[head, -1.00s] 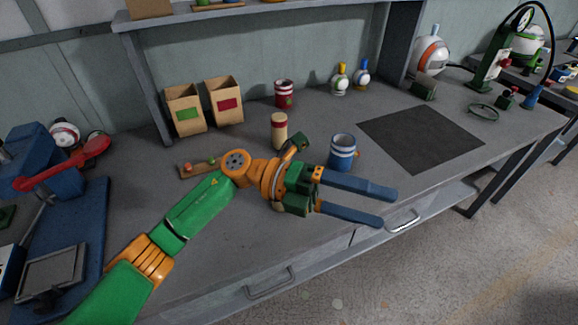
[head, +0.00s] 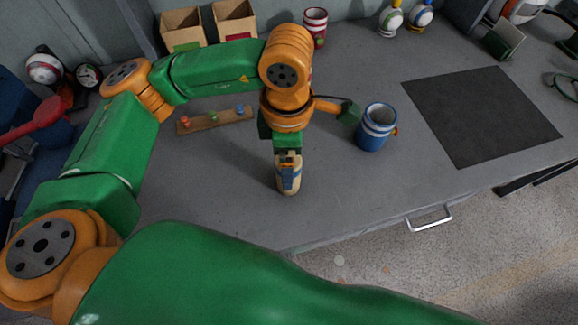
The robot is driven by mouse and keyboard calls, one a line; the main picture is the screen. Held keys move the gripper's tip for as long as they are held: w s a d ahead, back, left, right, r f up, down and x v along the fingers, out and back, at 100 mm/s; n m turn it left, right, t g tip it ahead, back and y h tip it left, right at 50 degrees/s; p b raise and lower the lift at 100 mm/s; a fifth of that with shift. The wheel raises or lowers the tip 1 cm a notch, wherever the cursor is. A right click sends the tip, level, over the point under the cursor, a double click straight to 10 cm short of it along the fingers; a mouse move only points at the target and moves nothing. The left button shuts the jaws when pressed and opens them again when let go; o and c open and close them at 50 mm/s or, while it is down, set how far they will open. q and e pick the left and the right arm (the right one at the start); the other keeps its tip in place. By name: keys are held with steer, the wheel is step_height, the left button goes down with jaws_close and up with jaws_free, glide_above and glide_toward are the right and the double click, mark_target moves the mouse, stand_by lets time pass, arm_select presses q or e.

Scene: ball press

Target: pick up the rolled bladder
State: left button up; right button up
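A cream roll (head: 290,188), which looks like the rolled bladder, stands upright on the grey bench near its front edge. My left gripper (head: 287,172) points straight down over it. One blue finger shows against the near side of the roll; the other finger is hidden. I cannot tell whether the fingers press on the roll or only stand around it. The roll seems to rest on the bench. My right gripper is out of view.
A blue mug (head: 376,127) stands close to the right of my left wrist. A wooden strip (head: 205,122) with coloured knobs lies to the left. A dark mat (head: 480,115) lies at right. Paper bins (head: 182,28) and a red striped can (head: 316,24) stand behind.

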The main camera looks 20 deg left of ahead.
arm_select(q)
steer(key=shift+w+f, duration=0.2)
steer(key=shift+f, duration=0.2)
steer(key=shift+s, duration=0.1)
steer(key=c, duration=0.7)
jaws_close()
steer(key=shift+r, duration=0.1)
